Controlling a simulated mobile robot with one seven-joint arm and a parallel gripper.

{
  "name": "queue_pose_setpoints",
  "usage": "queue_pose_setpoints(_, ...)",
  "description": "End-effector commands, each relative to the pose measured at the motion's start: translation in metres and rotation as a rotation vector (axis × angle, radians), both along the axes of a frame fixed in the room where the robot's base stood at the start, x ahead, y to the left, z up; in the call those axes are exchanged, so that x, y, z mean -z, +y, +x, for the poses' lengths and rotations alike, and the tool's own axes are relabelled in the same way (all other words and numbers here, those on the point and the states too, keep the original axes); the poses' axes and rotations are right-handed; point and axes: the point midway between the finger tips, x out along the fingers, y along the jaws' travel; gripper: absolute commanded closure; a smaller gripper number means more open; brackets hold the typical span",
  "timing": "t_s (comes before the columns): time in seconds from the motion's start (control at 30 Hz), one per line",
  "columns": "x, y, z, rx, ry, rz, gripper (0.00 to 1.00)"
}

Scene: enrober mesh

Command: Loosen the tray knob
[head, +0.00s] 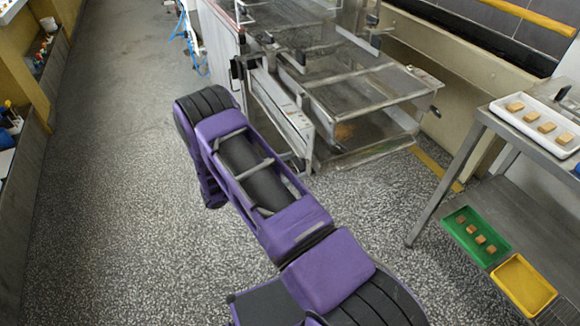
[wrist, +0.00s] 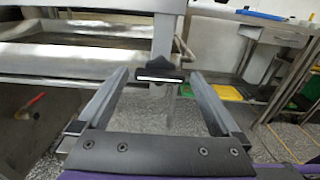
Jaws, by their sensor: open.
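In the wrist view, a dark knob (wrist: 160,76) with a pale stripe across its front sits at the lower end of an upright steel bar (wrist: 167,35). I take it to be the tray knob. My gripper (wrist: 160,73) is open, one finger to the left and one to the right of the knob, with gaps on both sides. Whether the knob lies fully between the fingertips or just beyond them I cannot tell. In the head view my purple arm reaches toward the enrober (head: 345,85), and the gripper is hidden behind it. The knob cannot be made out there.
A steel table (head: 476,125) at right carries a white tray (head: 502,114) of brown pieces. On its lower shelf are a green tray (head: 463,237) with pieces and a yellow tray (head: 525,285). Speckled floor (head: 110,200) left of my arm is clear. A red-handled item (wrist: 30,106) shows at left.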

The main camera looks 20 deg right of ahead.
Motion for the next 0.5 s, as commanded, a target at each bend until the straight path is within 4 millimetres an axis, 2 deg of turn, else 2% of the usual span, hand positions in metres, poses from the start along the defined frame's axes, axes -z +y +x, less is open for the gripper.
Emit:
queue_pose_setpoints(0.17, -0.0001, 0.0001, 0.0001, 0.000, 0.000, 0.000, 0.02)
queue_pose_setpoints(0.5, -0.0001, 0.0004, 0.0001, 0.000, -0.001, 0.000, 0.63)
